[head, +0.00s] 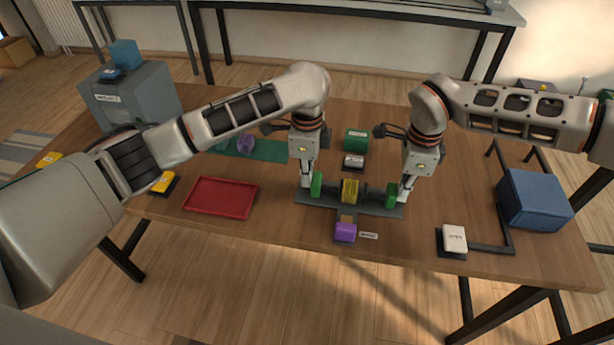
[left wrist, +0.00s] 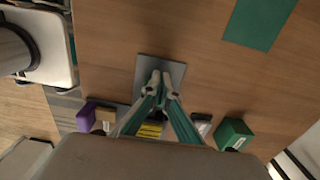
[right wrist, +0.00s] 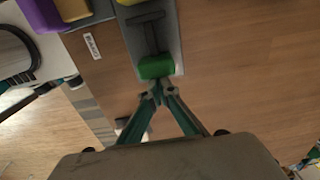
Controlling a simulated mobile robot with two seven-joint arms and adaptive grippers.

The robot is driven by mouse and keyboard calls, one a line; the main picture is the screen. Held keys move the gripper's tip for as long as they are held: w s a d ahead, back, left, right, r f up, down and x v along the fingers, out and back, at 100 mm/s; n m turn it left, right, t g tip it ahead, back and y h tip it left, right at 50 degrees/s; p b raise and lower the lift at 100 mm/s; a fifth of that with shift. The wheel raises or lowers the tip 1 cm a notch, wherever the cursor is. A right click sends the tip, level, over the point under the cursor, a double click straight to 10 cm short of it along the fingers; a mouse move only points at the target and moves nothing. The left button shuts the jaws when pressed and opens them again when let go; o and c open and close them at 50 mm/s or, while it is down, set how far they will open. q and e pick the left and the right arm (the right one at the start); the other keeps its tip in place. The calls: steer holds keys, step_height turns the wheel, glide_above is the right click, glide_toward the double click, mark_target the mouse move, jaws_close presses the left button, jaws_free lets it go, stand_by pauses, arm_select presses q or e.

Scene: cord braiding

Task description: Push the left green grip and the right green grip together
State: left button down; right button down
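The left green grip (head: 316,185) and the right green grip (head: 391,196) stand at either side of a yellow cord bundle (head: 350,191) on a dark grey fixture (head: 320,198). My left gripper (head: 306,182) is at the outer left side of the left grip, its fingertips together in the left wrist view (left wrist: 161,78). That view hides the left grip. My right gripper (head: 403,192) is at the outer right side of the right grip. In the right wrist view its fingertips (right wrist: 154,92) meet close beside the right grip (right wrist: 156,67). Contact is hard to tell.
A purple block (head: 345,232) sits at the fixture's front. Behind are a dark green box (head: 356,140) and a small white-topped block (head: 353,161). A red tray (head: 221,197) lies left, a white block (head: 454,239) and blue bin (head: 535,199) right.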

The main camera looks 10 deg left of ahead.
arm_select(q)
steer(key=shift+d, duration=0.1)
arm_select(e)
steer(key=shift+a, duration=0.6)
arm_select(q)
steer(key=shift+d+r, duration=0.1)
steer(key=shift+d, duration=0.15)
arm_select(e)
steer(key=shift+s+a, duration=0.1)
steer(key=shift+a, duration=0.4)
steer(key=shift+d, duration=0.15)
arm_select(q)
steer(key=shift+a, duration=0.25)
arm_select(e)
steer(key=shift+d+r, duration=0.1)
steer(key=shift+d, duration=0.25)
steer(key=shift+d+r, duration=0.1)
steer(key=shift+r, duration=0.2)
step_height(320, 180, up, 6)
steer(key=shift+d, duration=0.2)
steer(key=shift+r, duration=0.15)
arm_select(q)
steer(key=shift+a+p, duration=0.7)
steer(key=shift+p, duration=0.3)
arm_select(e)
steer(key=shift+r, duration=1.25)
